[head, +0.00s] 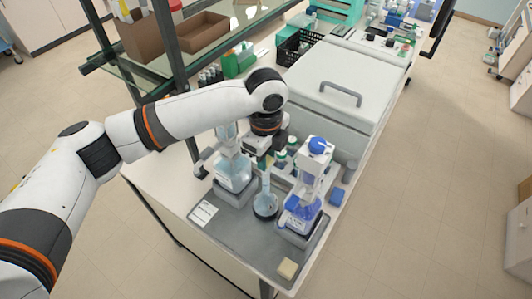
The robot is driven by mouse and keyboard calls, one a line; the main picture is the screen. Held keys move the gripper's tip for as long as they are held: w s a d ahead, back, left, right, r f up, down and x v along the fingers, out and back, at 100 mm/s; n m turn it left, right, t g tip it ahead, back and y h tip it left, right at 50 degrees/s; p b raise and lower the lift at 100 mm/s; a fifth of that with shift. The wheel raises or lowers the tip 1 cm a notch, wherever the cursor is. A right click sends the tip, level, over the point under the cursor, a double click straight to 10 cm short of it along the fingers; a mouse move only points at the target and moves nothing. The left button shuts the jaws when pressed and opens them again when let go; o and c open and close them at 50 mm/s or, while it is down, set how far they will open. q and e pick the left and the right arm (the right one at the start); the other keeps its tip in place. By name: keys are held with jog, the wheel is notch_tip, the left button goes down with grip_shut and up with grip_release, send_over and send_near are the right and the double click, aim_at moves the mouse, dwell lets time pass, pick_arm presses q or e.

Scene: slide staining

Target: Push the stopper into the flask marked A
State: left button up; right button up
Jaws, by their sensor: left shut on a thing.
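My left gripper (264,158) points down above a small round flask (265,205) with a narrow neck, which stands on the grey tray between two larger vessels. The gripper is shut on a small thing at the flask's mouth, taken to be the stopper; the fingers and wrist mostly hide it. I cannot tell whether it touches the neck or sits in it. The flask holds a little pale liquid. Its marking is too small to read. My right gripper is not in view.
A clear-liquid vessel (234,172) stands close left of the flask, and a blue-liquid vessel (300,211) with a blue cap close right. The grey tray (238,238) has free room in front, with a white label card (203,213) and a beige block (288,269).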

pick_arm(q)
jog(key=shift+f+p, duration=0.3)
jog(key=shift+f, duration=0.1)
dwell(0.7)
jog(key=o, duration=1.4)
jog(key=shift+r+p, duration=0.95)
jog(key=shift+r, duration=2.05)
jog(key=shift+c, duration=0.3)
